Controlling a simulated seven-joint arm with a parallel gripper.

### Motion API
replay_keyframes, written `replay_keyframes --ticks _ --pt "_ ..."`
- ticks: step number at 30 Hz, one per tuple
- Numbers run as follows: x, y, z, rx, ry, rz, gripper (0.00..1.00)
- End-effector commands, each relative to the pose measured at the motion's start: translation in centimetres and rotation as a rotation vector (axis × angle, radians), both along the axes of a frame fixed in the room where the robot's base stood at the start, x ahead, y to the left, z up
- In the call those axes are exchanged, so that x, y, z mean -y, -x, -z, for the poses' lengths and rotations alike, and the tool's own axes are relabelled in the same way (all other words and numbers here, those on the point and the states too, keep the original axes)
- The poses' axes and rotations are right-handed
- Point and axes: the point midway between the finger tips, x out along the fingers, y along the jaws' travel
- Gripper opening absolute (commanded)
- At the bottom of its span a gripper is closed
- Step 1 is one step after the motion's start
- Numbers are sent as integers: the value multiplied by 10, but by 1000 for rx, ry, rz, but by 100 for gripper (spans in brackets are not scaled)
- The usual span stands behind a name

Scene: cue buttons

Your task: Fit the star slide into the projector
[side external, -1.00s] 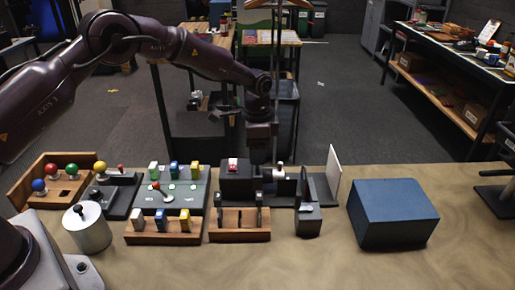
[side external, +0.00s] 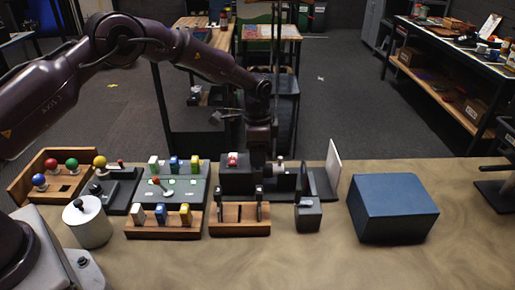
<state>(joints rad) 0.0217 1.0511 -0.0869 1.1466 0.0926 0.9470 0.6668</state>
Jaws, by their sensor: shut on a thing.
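The projector (side external: 237,182) is a dark box with a red-and-white piece on top, standing at the back middle of the table. A lens (side external: 280,163) sticks out at its right, facing a white screen (side external: 333,168). A wooden rack (side external: 240,229) stands in front of it with two dark upright slides; their pictures cannot be made out. My gripper (side external: 258,160) points straight down at the projector's right end, beside the lens. It is shut on a thin piece, seemingly a slide, mostly hidden by the projector and the fingers. Whether it bears a star cannot be seen.
A small dark block (side external: 308,217) stands right of the rack, and a large blue box (side external: 393,210) further right. At left are a green-grey button panel (side external: 170,205), a rack of coloured blocks (side external: 163,228), a coloured-ball tray (side external: 52,180) and a metal canister (side external: 88,226). The front of the table is clear.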

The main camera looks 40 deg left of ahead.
Motion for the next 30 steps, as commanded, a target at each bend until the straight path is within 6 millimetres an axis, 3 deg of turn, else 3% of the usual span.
replay_keyframes --ticks 9,10,13,14,19,21,30 --pt "0 0 5 0 0 0 28" --pt "0 0 5 0 0 0 57" --pt "0 0 5 0 0 0 80" --pt "0 0 5 0 0 0 82" --pt "0 0 5 0 0 0 82" --pt "0 0 5 0 0 0 91" --pt "0 0 3 0 0 0 91"
